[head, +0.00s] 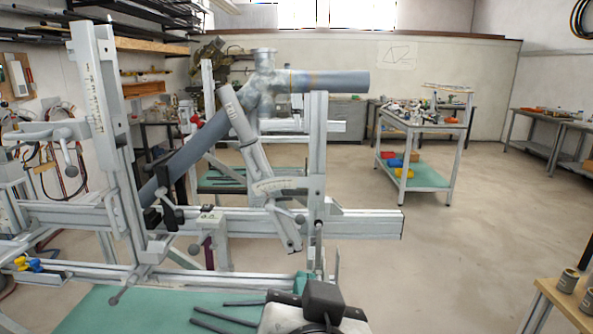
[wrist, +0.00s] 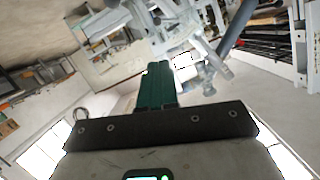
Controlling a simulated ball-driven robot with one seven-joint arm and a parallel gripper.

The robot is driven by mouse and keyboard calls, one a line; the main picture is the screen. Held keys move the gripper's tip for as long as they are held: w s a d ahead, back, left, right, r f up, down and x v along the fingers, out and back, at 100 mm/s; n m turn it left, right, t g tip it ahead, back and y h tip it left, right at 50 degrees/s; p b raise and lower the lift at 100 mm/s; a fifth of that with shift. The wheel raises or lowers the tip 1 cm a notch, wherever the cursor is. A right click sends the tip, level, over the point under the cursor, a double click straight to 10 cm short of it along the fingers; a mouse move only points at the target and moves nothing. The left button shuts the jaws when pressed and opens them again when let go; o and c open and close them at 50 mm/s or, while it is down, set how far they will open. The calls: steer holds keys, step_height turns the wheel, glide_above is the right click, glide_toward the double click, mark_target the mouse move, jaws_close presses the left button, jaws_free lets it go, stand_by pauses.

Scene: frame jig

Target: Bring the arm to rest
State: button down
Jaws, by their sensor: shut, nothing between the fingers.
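My gripper (wrist: 158,68) shows in the wrist view as a dark bar with green fingers, closed together and empty. In the head view, a dark block and a small green part (head: 303,283) at the bottom centre look like my gripper, low in front of the jig; its fingertips are not clear there. The frame jig (head: 365,224) stands ahead with grey rails and posts. It carries a blue-grey tube (head: 335,81) joined to a slanted tube (head: 192,147) at a pale node (head: 263,85). The wrist view shows the room tilted, with jig parts beyond the fingers.
A teal table top (head: 110,310) with several dark rods (head: 222,319) lies low in front. A trolley (head: 430,180) with coloured bins stands back right. A wooden bench (head: 560,298) with cans is at the lower right. The floor (head: 430,270) between is clear.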

steer(key=s+d+f+n+g+h, duration=0.1)
steer(key=s+d+f+g, duration=0.15)
steer(key=d+f, duration=0.7)
steer(key=s+d+f+n+g+h, duration=0.1)
steer(key=d+f+g, duration=0.45)
steer(key=f, duration=0.75)
steer(key=s+d+f+g, duration=0.2)
steer(key=s+d+f, duration=0.1)
steer(key=s+f, duration=0.2)
steer(key=s+d+f+g+p, duration=0.1)
steer(key=s+d+f, duration=0.3)
steer(key=s, duration=0.5)
steer(key=s+d+f+g+y, duration=0.1)
steer(key=s+d+f+g, duration=0.1)
steer(key=s+d+f, duration=0.2)
step_height(320, 180, down, 4)
steer(key=s, duration=0.2)
steer(key=shift+s+d+r+g+p, duration=0.15)
steer(key=shift+s+r+g+p, duration=0.05)
steer(key=shift+s+g+p, duration=0.2)
